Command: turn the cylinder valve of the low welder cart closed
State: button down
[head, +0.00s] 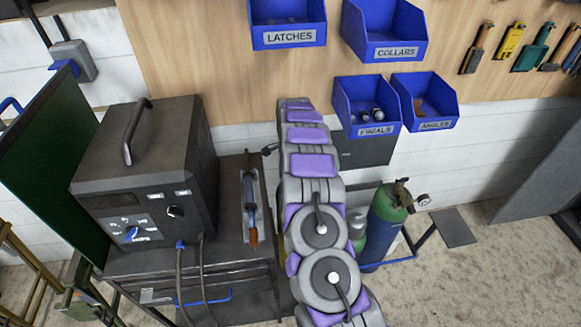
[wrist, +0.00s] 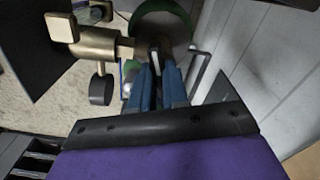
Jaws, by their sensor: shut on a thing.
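The welder cart (head: 230,262) stands at the left of the head view, carrying a dark welder box (head: 140,180). To the right of my arm stands a green and blue gas cylinder (head: 385,225) with brass fittings and a round gauge (head: 422,200) on top. In the wrist view, a brass valve body (wrist: 97,45) with a square end lies left of my gripper (wrist: 156,72). Its stem reaches toward the blue fingertips, over a green cylinder top (wrist: 165,22). My gripper is shut on the valve part there; the contact is partly hidden by the fingers. In the head view my arm hides the gripper.
Blue bins (head: 367,105) hang on the wooden wall panel behind my arm. A torch (head: 250,205) lies on the cart top. A green screen (head: 48,160) stands at the left. Open floor (head: 480,270) shows right of the cylinder. In the wrist view, a pale wall (wrist: 265,75) is close on the right.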

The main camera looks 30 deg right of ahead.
jog(key=shift+w+r+m+p, duration=0.15)
jog(key=shift+m+p, duration=0.3)
jog(key=shift+m, duration=0.55)
jog(key=shift+w+r+m+p, duration=0.1)
jog(key=shift+m+p, duration=0.3)
jog(key=shift+m, duration=0.6)
jog(key=c, duration=1.1)
grip_release()
jog(key=shift+s+f, duration=0.1)
jog(key=shift+f, duration=0.05)
notch_tip(320, 180, up, 17)
jog(key=shift+r, duration=0.15)
